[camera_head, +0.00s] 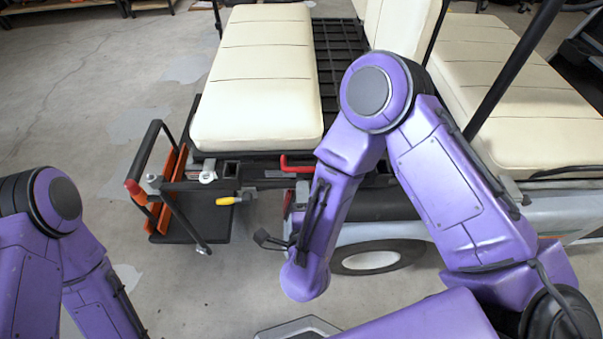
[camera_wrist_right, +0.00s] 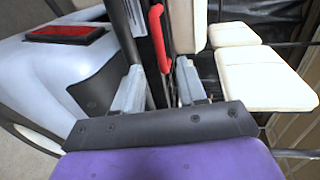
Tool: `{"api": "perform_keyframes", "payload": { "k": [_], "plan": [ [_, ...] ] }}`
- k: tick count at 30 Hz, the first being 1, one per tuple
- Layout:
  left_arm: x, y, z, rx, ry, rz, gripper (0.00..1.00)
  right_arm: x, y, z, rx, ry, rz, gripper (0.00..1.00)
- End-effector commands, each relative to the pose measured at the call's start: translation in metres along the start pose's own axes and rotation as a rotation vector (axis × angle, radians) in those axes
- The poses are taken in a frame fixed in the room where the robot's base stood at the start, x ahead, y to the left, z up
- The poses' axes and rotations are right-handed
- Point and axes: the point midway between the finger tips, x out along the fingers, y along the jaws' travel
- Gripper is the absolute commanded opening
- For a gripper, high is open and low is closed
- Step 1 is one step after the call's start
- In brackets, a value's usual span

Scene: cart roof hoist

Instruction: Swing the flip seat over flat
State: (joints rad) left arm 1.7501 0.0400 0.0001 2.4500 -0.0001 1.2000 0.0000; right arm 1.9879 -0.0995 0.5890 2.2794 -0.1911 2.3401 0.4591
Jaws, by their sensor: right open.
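The flip seat's cream cushion (camera_head: 265,80) lies about level at the rear of the cart, beside a black slatted deck (camera_head: 340,45). A red handle (camera_head: 297,168) sticks out below the cushion's near right corner.
A fold-out footrest with orange panels and a black rail (camera_head: 160,185) stands left of the cart, near a yellow handle (camera_head: 228,201). The rear wheel (camera_head: 371,261) and a red tail light (camera_wrist_right: 66,33) are close to my right arm. Bare concrete floor lies to the left.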

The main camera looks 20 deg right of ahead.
Motion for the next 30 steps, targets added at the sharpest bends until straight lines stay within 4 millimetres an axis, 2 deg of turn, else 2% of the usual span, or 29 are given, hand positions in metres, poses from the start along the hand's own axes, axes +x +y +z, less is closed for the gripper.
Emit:
{"api": "perform_keyframes", "payload": {
  "k": [6, 10, 15, 22, 23, 24, 26, 30],
  "plan": [
    [-0.005, -0.001, -0.002, 0.0, 0.0, 0.0, 0.0, 0.051, -0.001, -0.003, -0.002, 0.008, 0.001, 0.41],
    [-0.007, -0.001, -0.003, 0.0, 0.0, 0.0, 0.0, 0.074, 0.0, -0.002, -0.005, 0.006, 0.001, 0.41],
    [-0.007, -0.001, -0.003, 0.0, 0.0, 0.0, 0.0, 0.088, 0.001, -0.002, -0.008, 0.003, 0.003, 0.41],
    [-0.007, -0.001, -0.003, 0.0, 0.0, 0.0, 0.0, 0.089, 0.001, -0.002, -0.009, 0.002, 0.003, 0.41],
    [-0.007, -0.001, -0.003, 0.0, 0.0, 0.0, 0.0, 0.089, 0.001, -0.002, -0.009, 0.002, 0.003, 0.34],
    [-0.007, -0.001, -0.003, 0.0, 0.0, 0.0, 0.0, 0.089, 0.001, -0.002, -0.009, 0.002, 0.003, 0.21],
    [-0.007, -0.001, -0.003, 0.0, 0.0, 0.0, 0.0, 0.089, 0.001, -0.002, -0.009, 0.002, 0.003, 0.02],
    [-0.007, -0.001, -0.003, 0.0, 0.0, 0.0, 0.0, 0.089, 0.001, -0.002, -0.009, 0.002, 0.003, 0.0]
  ]
}}
